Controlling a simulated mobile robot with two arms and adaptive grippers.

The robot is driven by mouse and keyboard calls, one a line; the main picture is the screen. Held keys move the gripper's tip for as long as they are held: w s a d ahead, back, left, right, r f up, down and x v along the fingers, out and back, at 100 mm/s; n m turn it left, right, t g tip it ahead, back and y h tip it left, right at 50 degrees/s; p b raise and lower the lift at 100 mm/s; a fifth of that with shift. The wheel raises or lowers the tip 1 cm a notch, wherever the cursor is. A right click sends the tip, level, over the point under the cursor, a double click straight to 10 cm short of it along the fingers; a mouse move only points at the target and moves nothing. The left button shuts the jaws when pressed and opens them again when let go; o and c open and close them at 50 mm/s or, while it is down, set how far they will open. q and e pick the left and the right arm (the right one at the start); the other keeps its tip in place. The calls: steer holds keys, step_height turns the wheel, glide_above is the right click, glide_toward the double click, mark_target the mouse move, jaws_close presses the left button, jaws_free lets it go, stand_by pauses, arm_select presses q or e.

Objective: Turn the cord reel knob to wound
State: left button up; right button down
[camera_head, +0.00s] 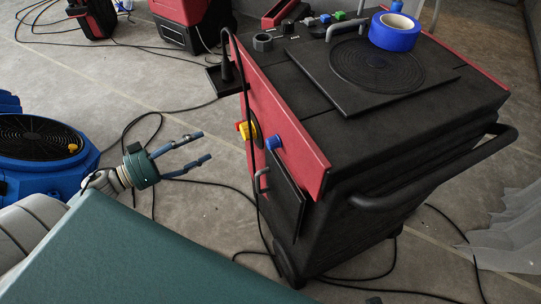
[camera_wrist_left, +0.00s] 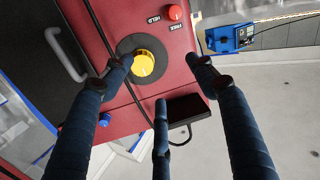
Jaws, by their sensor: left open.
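A yellow knob (camera_wrist_left: 143,63) sits on a dark round disc on the red panel of the black and red machine (camera_head: 290,130). In the head view the yellow knob (camera_head: 246,130) is on the machine's left side. Small upside-down labels beside the disc seem to read HELD and FREE; I see no wound label. My left gripper (camera_head: 203,146) is open and empty, left of the panel and apart from it, its fingers pointing toward it. In the left wrist view its fingers (camera_wrist_left: 162,75) spread around the knob's outline without visible contact. My right gripper is not in view.
A blue knob (camera_head: 274,143) and a grey handle (camera_head: 262,181) are beside the yellow knob. A red button (camera_wrist_left: 175,13) is above the disc. A black cord (camera_head: 247,95) hangs across the panel. A blue fan unit (camera_head: 84,175) stands left; cables cross the floor.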

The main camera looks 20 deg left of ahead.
mark_target(242, 131)
arm_select(q)
steer(key=w+d, duration=0.2)
steer(key=d, duration=0.1)
steer(key=w+d+r+m+h+b, duration=0.1)
steer(key=w+d, duration=0.2)
steer(key=w+d+r+g+h, duration=0.1)
steer(key=w+d, duration=0.1)
steer(key=d, duration=0.2)
steer(key=shift+w+m, duration=0.3)
steer(key=shift+w, duration=0.05)
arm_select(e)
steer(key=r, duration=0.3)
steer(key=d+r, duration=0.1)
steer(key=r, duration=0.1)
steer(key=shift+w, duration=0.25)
arm_select(q)
steer(key=c, duration=1)
steer(key=shift+a, duration=0.1)
steer(key=shift+c, duration=0.6)
steer(key=shift+r, duration=0.1)
